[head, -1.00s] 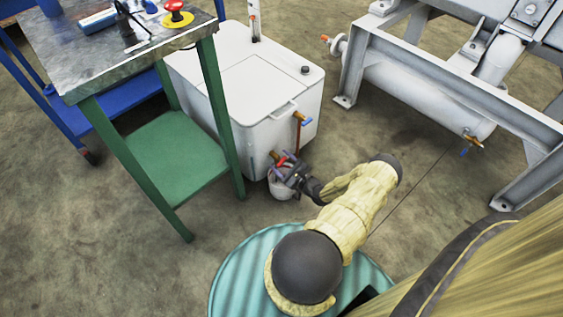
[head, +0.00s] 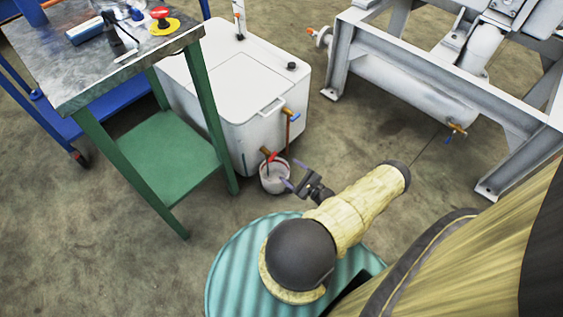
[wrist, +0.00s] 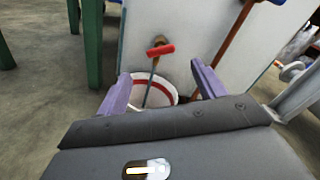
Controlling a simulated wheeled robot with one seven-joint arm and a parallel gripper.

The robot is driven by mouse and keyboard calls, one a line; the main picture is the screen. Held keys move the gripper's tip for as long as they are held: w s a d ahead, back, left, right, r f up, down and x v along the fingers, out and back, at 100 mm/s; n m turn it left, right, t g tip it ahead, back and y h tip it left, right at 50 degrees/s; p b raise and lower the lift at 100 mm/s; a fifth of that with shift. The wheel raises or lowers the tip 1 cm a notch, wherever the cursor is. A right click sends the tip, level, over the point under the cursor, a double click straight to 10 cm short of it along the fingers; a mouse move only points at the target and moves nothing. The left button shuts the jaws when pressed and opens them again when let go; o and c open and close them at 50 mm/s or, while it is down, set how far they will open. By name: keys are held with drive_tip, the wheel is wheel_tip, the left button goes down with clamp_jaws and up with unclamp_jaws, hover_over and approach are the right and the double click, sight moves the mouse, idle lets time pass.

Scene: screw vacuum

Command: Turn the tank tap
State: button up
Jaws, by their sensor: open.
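The white tank (head: 262,85) stands on the floor at the centre. A tap with a red handle (head: 270,156) sticks out low on its front, above a small white bucket (head: 273,177). The red handle also shows in the wrist view (wrist: 161,50), lying roughly crosswise on a brass body. A second tap with a blue handle (head: 293,115) sits higher on the tank's right corner. My gripper (head: 288,176) is open and empty, to the right of the bucket and a little apart from the red handle. In the wrist view the red handle lies beyond and between the two purple fingers.
A green-legged table (head: 130,75) with tools and a red button stands left of the tank. A teal drum (head: 232,262) stands below my arm. A grey metal frame with a white cylinder (head: 410,90) is at right. Floor between is clear.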

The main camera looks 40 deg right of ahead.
drive_tip(key=s+p, duration=0.1)
drive_tip(key=s, duration=0.6)
drive_tip(key=shift+d, duration=0.25)
